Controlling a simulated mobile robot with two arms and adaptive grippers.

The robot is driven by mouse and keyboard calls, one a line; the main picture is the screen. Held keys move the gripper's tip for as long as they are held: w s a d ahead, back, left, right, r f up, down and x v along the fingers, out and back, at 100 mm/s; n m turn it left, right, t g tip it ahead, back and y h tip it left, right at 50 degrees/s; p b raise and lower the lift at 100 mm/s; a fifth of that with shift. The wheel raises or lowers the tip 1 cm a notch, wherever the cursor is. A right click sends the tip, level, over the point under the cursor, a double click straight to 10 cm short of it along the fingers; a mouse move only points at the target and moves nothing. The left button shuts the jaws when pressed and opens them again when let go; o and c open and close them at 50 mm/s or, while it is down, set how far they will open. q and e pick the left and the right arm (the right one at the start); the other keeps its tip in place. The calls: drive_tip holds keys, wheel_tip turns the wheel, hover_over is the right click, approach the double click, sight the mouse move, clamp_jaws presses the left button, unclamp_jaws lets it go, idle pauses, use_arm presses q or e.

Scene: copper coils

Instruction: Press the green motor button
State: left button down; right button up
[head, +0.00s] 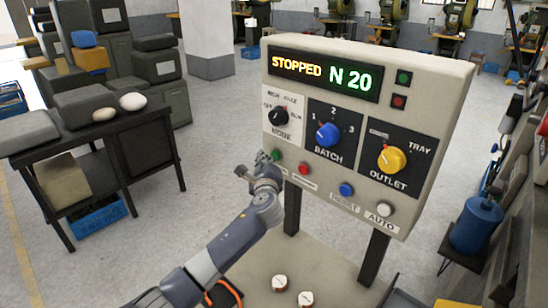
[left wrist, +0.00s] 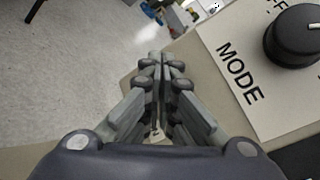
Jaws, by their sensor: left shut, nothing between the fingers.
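The control panel (head: 440,110) has a lit display (head: 322,74) reading "STOPPED N 20". A small green button (head: 276,155) sits at its lower left, below the black mode knob (head: 279,116). My left gripper (head: 262,161) is shut and empty, right beside the green button at the panel's left edge; I cannot tell whether it touches. In the left wrist view, the shut fingers (left wrist: 162,64) lie over the panel's edge, with the mode knob (left wrist: 297,35) to the right. The green button does not show there. My right gripper is not in view.
A red button (head: 304,168), a blue button (head: 346,189) and a white button (head: 384,208) follow along the panel's lower edge. A dark table (head: 130,128) stands at left.

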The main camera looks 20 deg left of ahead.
use_arm(q)
drive_tip(key=shift+w+d, duration=0.25)
drive_tip(key=shift+w, duration=0.4)
idle(0.7)
drive_tip(key=shift+s+r, duration=0.1)
drive_tip(key=shift+s+a+p, duration=0.3)
drive_tip(key=shift+s+p, duration=0.15)
drive_tip(key=shift+s, duration=0.35)
drive_tip(key=s+p, duration=0.1)
drive_tip(key=s+a+p, duration=0.1)
drive_tip(key=s, duration=0.1)
drive_tip(key=s+p, duration=0.1)
drive_tip(key=shift+s+a, duration=0.35)
idle(0.7)
